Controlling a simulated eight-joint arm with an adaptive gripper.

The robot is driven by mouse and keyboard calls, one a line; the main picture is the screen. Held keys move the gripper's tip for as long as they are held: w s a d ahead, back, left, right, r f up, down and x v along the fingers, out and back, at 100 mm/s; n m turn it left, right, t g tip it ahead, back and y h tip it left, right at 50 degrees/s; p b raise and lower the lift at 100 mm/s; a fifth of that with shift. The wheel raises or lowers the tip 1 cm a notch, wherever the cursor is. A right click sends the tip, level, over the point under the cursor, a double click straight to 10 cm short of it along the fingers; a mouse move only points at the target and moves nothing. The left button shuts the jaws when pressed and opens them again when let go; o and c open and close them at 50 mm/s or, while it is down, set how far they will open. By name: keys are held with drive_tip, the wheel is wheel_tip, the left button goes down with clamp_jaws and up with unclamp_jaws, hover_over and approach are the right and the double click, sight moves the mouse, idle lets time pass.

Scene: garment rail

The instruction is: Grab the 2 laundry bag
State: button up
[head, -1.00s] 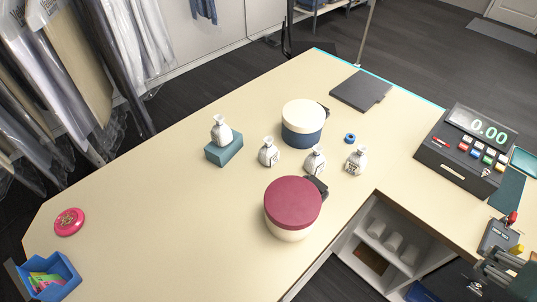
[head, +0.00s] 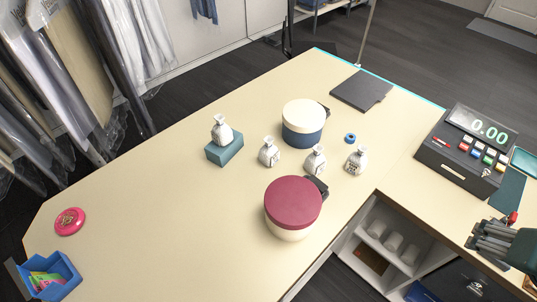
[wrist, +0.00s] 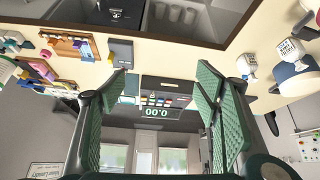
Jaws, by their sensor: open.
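Several small white tied laundry bags stand on the counter in the head view. One bag (head: 221,131) sits on a teal box (head: 224,149). Others stand between the two round boxes: a left bag (head: 268,153), a middle bag (head: 315,160) and a right bag (head: 356,161). They carry dark marks, too small to read for certain. Two bags show at the right of the upside-down wrist view, one upper (wrist: 291,51) and one lower (wrist: 246,66). My gripper (head: 476,235) is at the head view's right edge, far from the bags. Its green-padded fingers (wrist: 162,82) are open and empty.
A blue-and-cream round box (head: 303,124) and a red-lidded one (head: 292,204) flank the bags. A cash register (head: 466,146) stands between my gripper's side and the far counter edge. A dark folder (head: 361,90) lies behind. The counter's left part is mostly clear.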

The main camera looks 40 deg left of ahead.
sight(269, 140)
drive_tip(key=w+a+r+n+g+y, duration=0.1)
drive_tip(key=w+a+n, duration=0.2)
drive_tip(key=w+a, duration=0.35)
drive_tip(key=w+a+n+g, duration=0.1)
drive_tip(key=w+a+n, duration=0.15)
drive_tip(key=a, duration=0.75)
drive_tip(key=w+a+f+n+g, duration=0.1)
drive_tip(key=w+a+f+n, duration=0.1)
drive_tip(key=a, duration=0.7)
drive_tip(key=w+a+f+n+g, duration=0.1)
drive_tip(key=w+a+f+n, duration=0.15)
drive_tip(key=a, duration=0.65)
drive_tip(key=s+a+f+n+g, duration=0.1)
drive_tip(key=a+f, duration=0.5)
drive_tip(key=a, duration=0.6)
drive_tip(key=s+a+f+n+h, duration=0.1)
drive_tip(key=s+a+f+n, duration=0.3)
drive_tip(key=a, duration=0.7)
drive_tip(key=s+a+f+n+g, duration=0.1)
drive_tip(key=s+a+f, duration=0.4)
drive_tip(key=a, duration=0.7)
drive_tip(key=shift+s+a+f+n+g+h, duration=0.2)
drive_tip(key=shift+f+n, duration=0.2)
drive_tip(key=shift+f, duration=0.3)
drive_tip(key=shift+s+a+f+n+g+h, duration=0.15)
drive_tip(key=shift+f+n, duration=0.25)
drive_tip(key=shift+f, duration=0.3)
drive_tip(key=shift+s+a+f, duration=0.3)
drive_tip(key=shift+f, duration=1.25)
